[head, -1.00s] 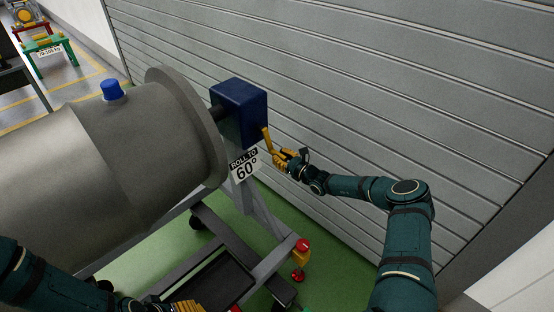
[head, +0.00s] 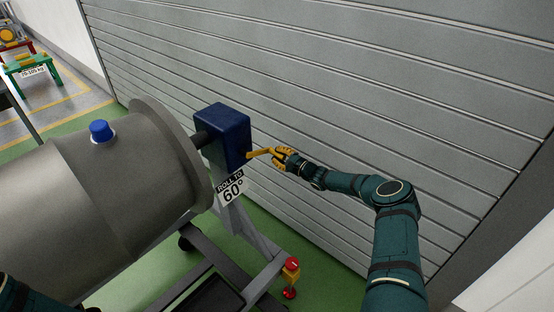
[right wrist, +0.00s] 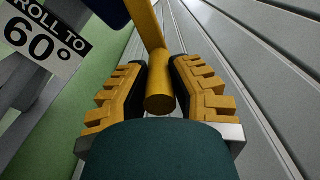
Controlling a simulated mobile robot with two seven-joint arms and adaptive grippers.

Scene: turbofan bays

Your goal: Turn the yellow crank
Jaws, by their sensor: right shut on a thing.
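In the right wrist view the yellow handle (right wrist: 160,103) lies between the two fingers of the right gripper (right wrist: 160,88), with the crank arm leading up to the blue box. My left gripper is out of view; only a bit of that arm shows at the lower left corner.
A grey cylinder (head: 105,200) with a blue cap (head: 101,131) is mounted left of the gearbox. A sign (head: 232,187) reads "ROLL TO 60°". A red button (head: 291,264) sits low on the stand. A slatted grey wall (head: 400,100) runs close behind the crank.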

